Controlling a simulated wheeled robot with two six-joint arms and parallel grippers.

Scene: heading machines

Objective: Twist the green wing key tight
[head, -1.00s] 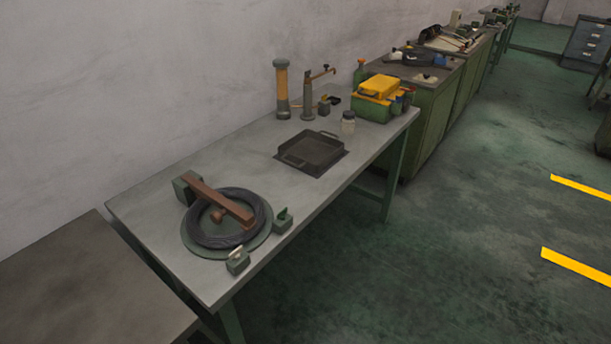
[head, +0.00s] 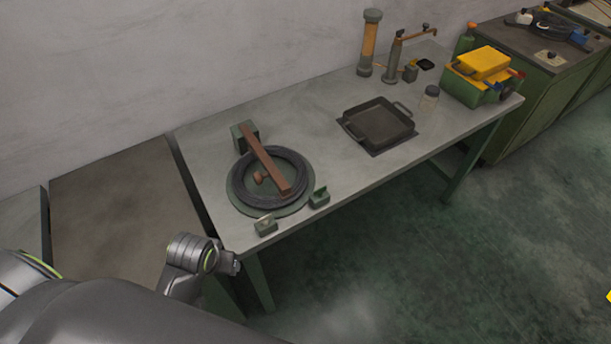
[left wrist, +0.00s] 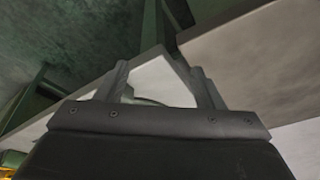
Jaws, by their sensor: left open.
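The green wing key (head: 320,191) stands on a small green block at the right front of a round green base (head: 238,203) on the grey bench. A second small block (head: 265,227) with a cream wing key (head: 265,218) sits at the base's front. A black coil (head: 303,168) lies on the base under a brown bar (head: 263,159). My left arm comes in low at the left of the head view, off the bench's front left corner. In the left wrist view my left gripper (left wrist: 160,75) is open and empty, with bench edges beyond. My right gripper is out of view.
A dark square tray (head: 378,124) sits mid-bench. Behind it stand an orange-and-grey cylinder (head: 369,45), a lever tool (head: 393,62), a jar (head: 428,101) and a green-and-yellow box (head: 484,66). A brown-grey table (head: 110,215) adjoins at the left. Floor in front is clear.

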